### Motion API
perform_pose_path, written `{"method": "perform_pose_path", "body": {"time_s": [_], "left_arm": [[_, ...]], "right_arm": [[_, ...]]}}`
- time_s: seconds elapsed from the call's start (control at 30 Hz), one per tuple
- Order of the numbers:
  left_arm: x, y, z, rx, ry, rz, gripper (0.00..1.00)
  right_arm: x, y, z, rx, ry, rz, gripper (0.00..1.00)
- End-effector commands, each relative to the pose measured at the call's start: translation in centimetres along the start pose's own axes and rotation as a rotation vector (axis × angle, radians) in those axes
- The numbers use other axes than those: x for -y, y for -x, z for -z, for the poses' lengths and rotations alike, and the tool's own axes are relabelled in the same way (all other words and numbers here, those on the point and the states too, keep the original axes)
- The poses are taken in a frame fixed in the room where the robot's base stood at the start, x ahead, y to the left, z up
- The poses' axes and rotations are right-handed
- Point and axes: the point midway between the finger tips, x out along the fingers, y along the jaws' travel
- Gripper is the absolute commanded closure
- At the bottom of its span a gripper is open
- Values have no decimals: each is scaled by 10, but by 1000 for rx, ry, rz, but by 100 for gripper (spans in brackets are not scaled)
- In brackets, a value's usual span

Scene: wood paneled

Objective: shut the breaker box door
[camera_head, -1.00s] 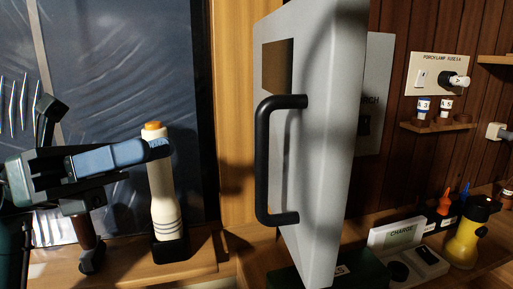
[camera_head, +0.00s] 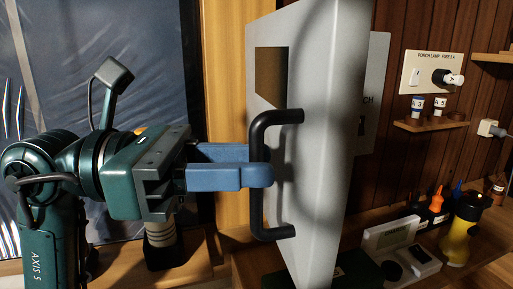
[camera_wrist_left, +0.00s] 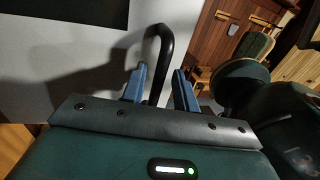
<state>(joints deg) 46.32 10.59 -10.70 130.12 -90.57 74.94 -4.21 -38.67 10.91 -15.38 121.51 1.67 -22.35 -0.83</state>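The grey breaker box door (camera_head: 325,130) stands open, swung out towards me, with a dark rectangular window. Its black D-shaped handle (camera_head: 256,205) runs upright on the left face. My left gripper (camera_head: 262,175) is at the handle's mid-height, its blue fingers level and reaching past the bar. In the left wrist view, the handle (camera_wrist_left: 161,45) rises between the two blue fingers (camera_wrist_left: 160,88), which are apart; a gap shows on the right side of the bar. The door (camera_wrist_left: 75,65) fills the left of that view. My right gripper is not in view.
A grey panel (camera_head: 374,90) is partly hidden behind the door. A charger (camera_head: 412,258) and a yellow flashlight (camera_head: 462,235) stand on the bench at right. A fuse shelf (camera_head: 430,125) is on the wall.

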Motion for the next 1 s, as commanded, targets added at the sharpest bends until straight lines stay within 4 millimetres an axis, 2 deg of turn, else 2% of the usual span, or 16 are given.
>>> {"method": "perform_pose_path", "body": {"time_s": [0.2,0.47,0.83,1.0], "left_arm": [[0,-14,0,1,0,0,70],[0,-15,0,1,0,0,70],[0,-15,0,1,0,0,100],[0,-15,0,1,0,0,100]], "right_arm": [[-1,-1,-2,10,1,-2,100],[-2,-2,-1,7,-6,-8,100],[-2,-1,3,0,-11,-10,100],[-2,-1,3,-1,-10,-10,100]]}}
